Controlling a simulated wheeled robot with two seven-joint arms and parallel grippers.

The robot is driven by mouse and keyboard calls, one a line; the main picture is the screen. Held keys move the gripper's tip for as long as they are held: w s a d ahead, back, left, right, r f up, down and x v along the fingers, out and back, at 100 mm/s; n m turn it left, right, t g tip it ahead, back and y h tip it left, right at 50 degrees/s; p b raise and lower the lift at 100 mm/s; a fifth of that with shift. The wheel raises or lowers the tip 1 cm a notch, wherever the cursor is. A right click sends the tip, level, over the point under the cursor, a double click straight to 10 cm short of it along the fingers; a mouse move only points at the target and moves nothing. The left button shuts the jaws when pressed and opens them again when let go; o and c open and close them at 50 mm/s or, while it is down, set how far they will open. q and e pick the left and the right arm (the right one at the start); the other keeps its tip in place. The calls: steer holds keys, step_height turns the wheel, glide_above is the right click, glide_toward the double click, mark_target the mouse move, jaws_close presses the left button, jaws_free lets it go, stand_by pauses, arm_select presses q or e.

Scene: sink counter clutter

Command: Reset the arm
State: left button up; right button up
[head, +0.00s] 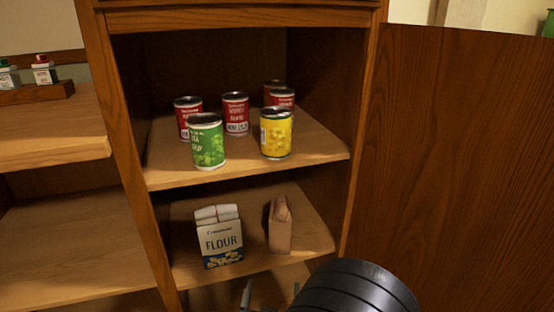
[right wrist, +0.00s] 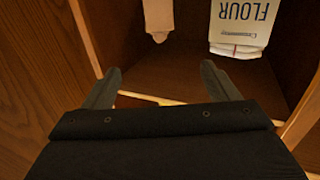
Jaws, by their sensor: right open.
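My right arm comes in at the bottom of the head view. My right gripper (right wrist: 160,85) shows in the right wrist view with its two fingers apart and nothing between them. It is in front of the cabinet's lower part. In that view a flour package (right wrist: 243,22) and a brown bag (right wrist: 158,15) are beyond the fingers, apart from them. In the head view the flour package (head: 220,238) and the brown bag (head: 280,226) stand on the lower shelf (head: 245,262). My left gripper is not in view.
The upper shelf (head: 310,147) holds a green can (head: 207,143), a yellow can (head: 276,135) and several red cans (head: 236,114). An open wooden door (head: 455,160) fills the right side. Side shelves (head: 60,235) at the left are mostly bare.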

steer(key=s+d+r+m+g+y, duration=0.1)
steer(key=d+r+g+y, duration=0.2)
steer(key=d+g+y, duration=0.15)
steer(key=s+d+r+g+y, duration=0.2)
steer(key=d+g+y, duration=0.1)
steer(key=d, duration=0.3)
steer(key=s+d+f+g+h, duration=0.1)
steer(key=s+d+g, duration=0.1)
steer(key=s+d, duration=0.5)
steer(key=s+d+f+g+h, duration=0.1)
steer(key=s+d+g+h, duration=0.2)
steer(key=s, duration=0.6)
arm_select(q)
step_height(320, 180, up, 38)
steer(key=p, duration=3.7)
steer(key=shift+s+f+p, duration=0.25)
steer(key=shift+p, duration=0.05)
arm_select(e)
step_height(320, 180, up, 37)
steer(key=d+y, duration=0.1)
steer(key=shift+w, duration=0.2)
